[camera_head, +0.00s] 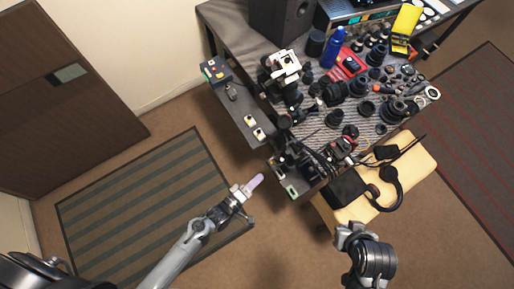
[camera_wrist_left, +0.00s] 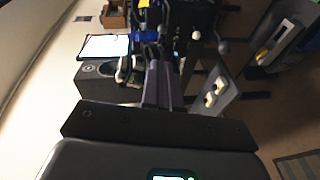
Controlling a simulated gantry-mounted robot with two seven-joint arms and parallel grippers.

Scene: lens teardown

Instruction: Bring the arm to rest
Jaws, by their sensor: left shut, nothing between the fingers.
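My left arm comes in from the lower left in the head view. Its gripper (camera_head: 256,182) has pale lilac fingers that lie together, with nothing between them. It hangs over the open floor left of the workbench (camera_head: 222,20), apart from it. In the left wrist view the two fingers (camera_wrist_left: 158,82) run side by side, pointing toward the cluttered bench. My right gripper (camera_head: 348,236) is at the bottom, in front of the pale yellow stool or seat; its fingers are too small and turned to read.
The bench carries many dark lens parts, a blue bottle (camera_head: 333,47), a red box (camera_head: 351,63) and a yellow case (camera_head: 405,28). Headphones (camera_head: 389,190) lie on the yellow surface (camera_head: 420,165). A striped mat (camera_head: 130,200) covers floor at left. A speaker (camera_head: 282,18) stands at the back.

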